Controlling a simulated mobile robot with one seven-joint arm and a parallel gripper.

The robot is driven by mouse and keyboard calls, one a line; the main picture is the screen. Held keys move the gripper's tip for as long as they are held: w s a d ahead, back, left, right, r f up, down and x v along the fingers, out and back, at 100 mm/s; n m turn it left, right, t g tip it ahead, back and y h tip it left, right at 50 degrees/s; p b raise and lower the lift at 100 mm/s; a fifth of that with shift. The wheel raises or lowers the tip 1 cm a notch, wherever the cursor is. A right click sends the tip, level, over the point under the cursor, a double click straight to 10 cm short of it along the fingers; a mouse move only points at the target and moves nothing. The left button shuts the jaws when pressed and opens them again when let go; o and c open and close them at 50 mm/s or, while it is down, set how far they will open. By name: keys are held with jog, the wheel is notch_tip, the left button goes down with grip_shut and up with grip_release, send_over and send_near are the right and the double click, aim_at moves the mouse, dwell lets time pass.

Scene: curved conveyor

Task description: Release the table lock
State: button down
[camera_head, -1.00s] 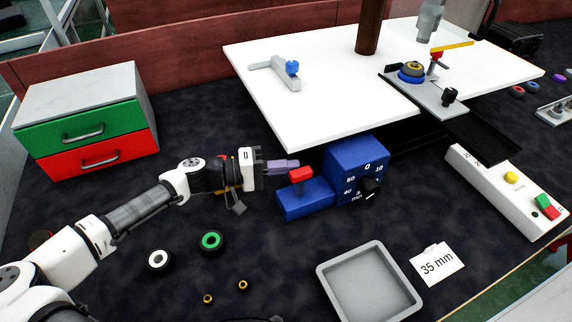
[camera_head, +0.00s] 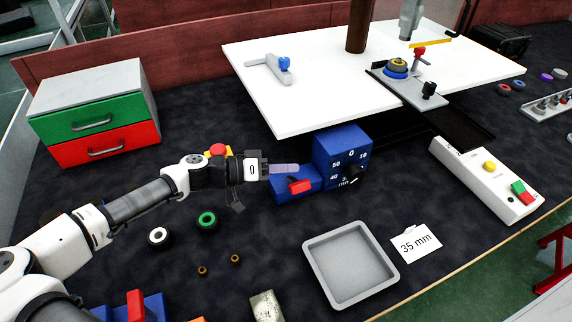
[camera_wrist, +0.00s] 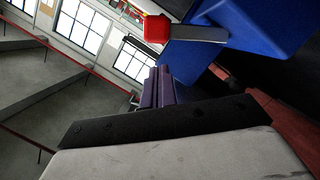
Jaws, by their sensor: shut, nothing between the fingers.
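The table lock is a blue block with a red-tipped lever, beside a blue dial box (camera_head: 342,150) under the white table (camera_head: 300,110). In the head view its red lever tip (camera_head: 300,186) lies low over the block (camera_head: 284,194), tilted toward the front. My gripper (camera_head: 297,168) is shut and empty, its purple fingers just behind the lever. In the wrist view the fingers (camera_wrist: 158,88) point toward the block (camera_wrist: 255,35), with the red tip (camera_wrist: 157,29) and grey lever bar (camera_wrist: 200,34) just beyond. I cannot tell whether they touch.
A grey tray (camera_head: 390,268) and a "35 mm" card (camera_head: 415,243) lie in front. Rings and small nuts lie below my arm. A red-and-yellow button (camera_head: 218,150) stands behind my wrist. Another red lever (camera_head: 136,305) shows at the bottom left.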

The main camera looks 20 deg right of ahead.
jog(key=shift+s+f+m+t, duration=0.2)
jog(key=shift+s+f+m, duration=0.15)
jog(key=shift+s+m, duration=0.3)
jog(key=shift+s+f+m+t, duration=0.2)
jog(key=shift+s+f+m, duration=0.2)
jog(key=shift+m, duration=0.45)
jog(key=shift+r, duration=0.1)
